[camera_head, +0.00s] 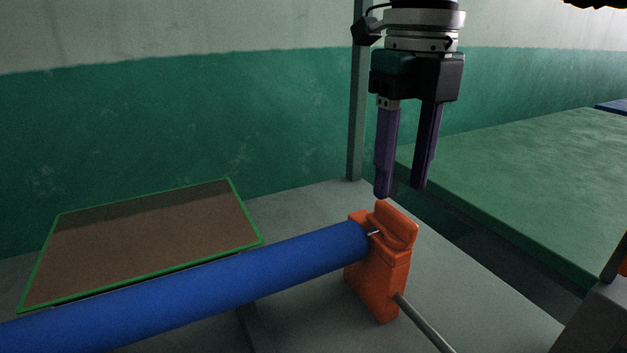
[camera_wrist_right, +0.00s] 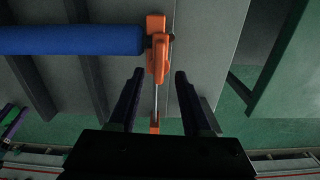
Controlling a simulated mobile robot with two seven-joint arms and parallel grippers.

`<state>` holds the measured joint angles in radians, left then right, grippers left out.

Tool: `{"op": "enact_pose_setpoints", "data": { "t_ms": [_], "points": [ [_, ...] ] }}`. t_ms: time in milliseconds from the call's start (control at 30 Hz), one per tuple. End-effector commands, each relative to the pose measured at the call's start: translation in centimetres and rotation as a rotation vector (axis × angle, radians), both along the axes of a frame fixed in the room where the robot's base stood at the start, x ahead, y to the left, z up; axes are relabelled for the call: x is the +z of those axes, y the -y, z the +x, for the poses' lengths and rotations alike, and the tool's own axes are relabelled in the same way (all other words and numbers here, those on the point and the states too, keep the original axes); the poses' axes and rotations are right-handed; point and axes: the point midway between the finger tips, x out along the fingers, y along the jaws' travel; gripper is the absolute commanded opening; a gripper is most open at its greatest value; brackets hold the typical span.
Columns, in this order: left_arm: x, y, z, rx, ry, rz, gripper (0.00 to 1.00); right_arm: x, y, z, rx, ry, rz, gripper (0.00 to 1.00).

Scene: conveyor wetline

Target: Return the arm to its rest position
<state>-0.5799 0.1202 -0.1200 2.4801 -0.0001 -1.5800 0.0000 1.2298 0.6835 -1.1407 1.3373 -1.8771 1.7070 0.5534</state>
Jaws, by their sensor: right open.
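My right gripper (camera_head: 401,193) hangs pointing down at the upper right of the head view, with its two purple fingers apart and nothing between them. Its fingertips are just above an orange bracket (camera_head: 380,270); I cannot tell the exact gap. In the right wrist view the open fingers (camera_wrist_right: 158,75) show on either side of a thin metal rod, with the orange bracket (camera_wrist_right: 157,52) beyond the tips. A blue roller (camera_head: 215,283) ends at the bracket; it also shows in the wrist view (camera_wrist_right: 70,40).
A brown panel with a green rim (camera_head: 245,212) lies behind the roller at left. A grey upright post (camera_head: 356,120) stands behind the gripper. A green surface (camera_head: 530,180) lies at right, past a dark gap. A metal rod (camera_head: 424,322) runs from the bracket toward the front.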

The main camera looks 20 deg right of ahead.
Motion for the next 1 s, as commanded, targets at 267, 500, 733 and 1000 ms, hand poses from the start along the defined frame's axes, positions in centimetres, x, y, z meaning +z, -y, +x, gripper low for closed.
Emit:
{"op": "enact_pose_setpoints", "data": {
  "t_ms": [267,500,733,1000],
  "points": [
    [2.0,0.0,0.0,0.0,0.0,0.0,0.49,2.4,0.0,0.0,0.0,0.0,0.0,0.49],
    [1.9,0.0,0.0,0.0,0.0,0.0,0.49,2.3,0.0,0.0,0.0,0.0,0.0,0.49],
    [2.0,0.0,0.0,0.0,0.0,0.0,0.49,2.0,-1.0,0.0,0.017,0.006,0.034,0.49],
    [3.2,0.0,0.0,0.001,0.0,0.0,0.49,2.5,-17.3,-2.0,0.175,0.108,0.648,0.49]
  ]
}}
